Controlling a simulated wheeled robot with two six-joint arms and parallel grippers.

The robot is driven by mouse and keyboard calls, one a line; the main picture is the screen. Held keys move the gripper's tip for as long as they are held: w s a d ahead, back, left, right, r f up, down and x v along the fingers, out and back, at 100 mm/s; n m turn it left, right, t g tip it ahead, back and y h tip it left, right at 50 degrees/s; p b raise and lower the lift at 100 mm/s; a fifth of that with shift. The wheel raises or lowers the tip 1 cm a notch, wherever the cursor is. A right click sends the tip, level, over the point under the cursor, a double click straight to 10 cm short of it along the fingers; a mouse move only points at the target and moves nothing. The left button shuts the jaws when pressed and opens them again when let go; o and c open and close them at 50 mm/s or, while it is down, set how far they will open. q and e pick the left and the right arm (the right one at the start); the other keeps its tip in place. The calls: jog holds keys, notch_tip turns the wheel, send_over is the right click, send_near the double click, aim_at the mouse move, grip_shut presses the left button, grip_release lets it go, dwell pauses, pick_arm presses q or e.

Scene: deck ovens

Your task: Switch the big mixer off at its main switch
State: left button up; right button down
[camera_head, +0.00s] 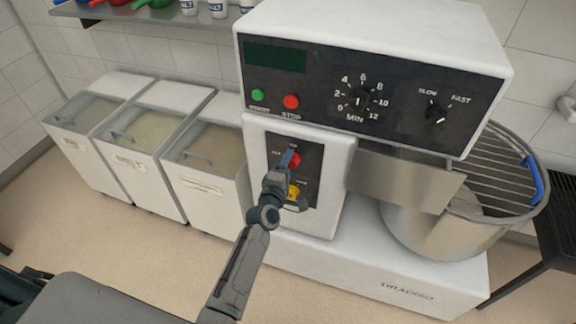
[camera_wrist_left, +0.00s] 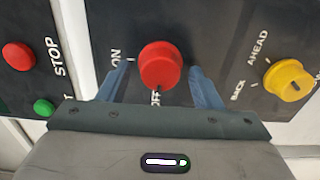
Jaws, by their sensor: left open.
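The big mixer (camera_head: 400,43) stands in the middle and right of the head view. Its main switch is a round red knob (camera_head: 295,160) on a dark panel on the column, partly behind my left gripper (camera_head: 286,165). In the left wrist view the red knob (camera_wrist_left: 160,65) sits between the two blue-grey fingers of my left gripper (camera_wrist_left: 160,90), which are open, one on each side with visible gaps. ON and OFF are lettered beside the knob. A yellow knob (camera_wrist_left: 288,79) marked AHEAD and BACK is on the same panel. My right gripper is not in view.
Green (camera_head: 257,95) and red (camera_head: 291,101) START and STOP buttons, a minute dial (camera_head: 359,99) and a speed dial (camera_head: 436,114) are on the upper panel. A steel bowl (camera_head: 440,236) with a wire guard (camera_head: 497,172) is at right. Ingredient bins (camera_head: 210,190) stand at left.

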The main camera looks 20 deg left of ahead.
pick_arm(q)
jog(key=s+b, duration=0.1)
jog(key=s, duration=0.9)
jog(key=shift+s+a, duration=0.2)
jog(key=shift+s, duration=0.2)
jog(key=s+a+f+m+g, duration=0.1)
jog(key=s+f+m+g, duration=0.3)
jog(key=f, duration=0.8)
jog(key=s+a+f+m+g, duration=0.15)
jog(key=s+f, duration=0.35)
jog(key=f, duration=0.6)
jog(key=s+f+m+g, duration=0.3)
jog(key=s+f+m, duration=0.15)
jog(key=f, duration=0.75)
jog(key=s+a+f+m+g, duration=0.2)
jog(key=s+f, duration=0.4)
jog(key=s, duration=0.5)
jog(key=s+a+f+m+g+y, duration=0.1)
jog(key=s+a+f+m+g, duration=0.2)
jog(key=s+f, duration=0.3)
jog(key=s+a+f+m+g, duration=0.3)
jog(key=s+f, duration=0.3)
jog(key=s, duration=1.1)
jog(key=shift+a+f, duration=0.2)
jog(key=shift+a, duration=0.15)
